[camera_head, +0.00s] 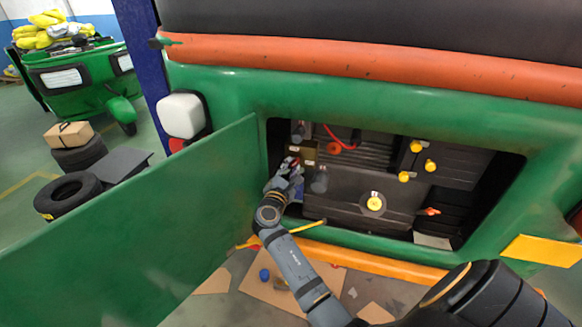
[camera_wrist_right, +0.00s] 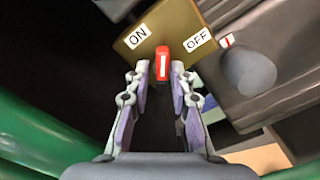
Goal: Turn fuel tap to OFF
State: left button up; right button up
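The fuel tap (camera_wrist_right: 163,64) is a small red lever with a white stripe, on a brass-coloured plate (camera_wrist_right: 158,28) with an ON label (camera_wrist_right: 136,37) on the left and an OFF label (camera_wrist_right: 197,41) on the right. In the wrist view the lever stands upright in the picture, between the two labels. My right gripper (camera_wrist_right: 161,78) is open, with its fingertips on either side of the lever; I cannot tell whether either touches it. In the head view my right gripper (camera_head: 291,168) reaches into the left end of the engine bay, beside the plate (camera_head: 308,151). My left gripper is not in view.
The open green panel (camera_head: 140,220) stands left of my right arm. The bay's green frame surrounds the opening. A grey cylinder (camera_wrist_right: 249,70) sits right of the plate. Cardboard (camera_head: 275,285) lies below.

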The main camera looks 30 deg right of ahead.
jog(key=shift+d+f, duration=0.15)
jog(key=shift+d, duration=0.05)
grip_shut()
jog(key=shift+w, duration=0.1)
jog(key=shift+f+m+b, duration=0.15)
jog(key=shift+m+b, duration=0.35)
jog(key=shift+b, duration=0.2)
jog(key=m+b, duration=0.5)
jog(key=b, duration=0.1)
jog(key=shift+m, duration=0.3)
jog(key=m+b, duration=0.2)
jog(key=shift+m, duration=0.3)
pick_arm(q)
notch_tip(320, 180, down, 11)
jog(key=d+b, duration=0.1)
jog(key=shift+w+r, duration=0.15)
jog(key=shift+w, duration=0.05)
pick_arm(e)
jog(key=shift+m, duration=0.5)
jog(key=shift+r, duration=0.2)
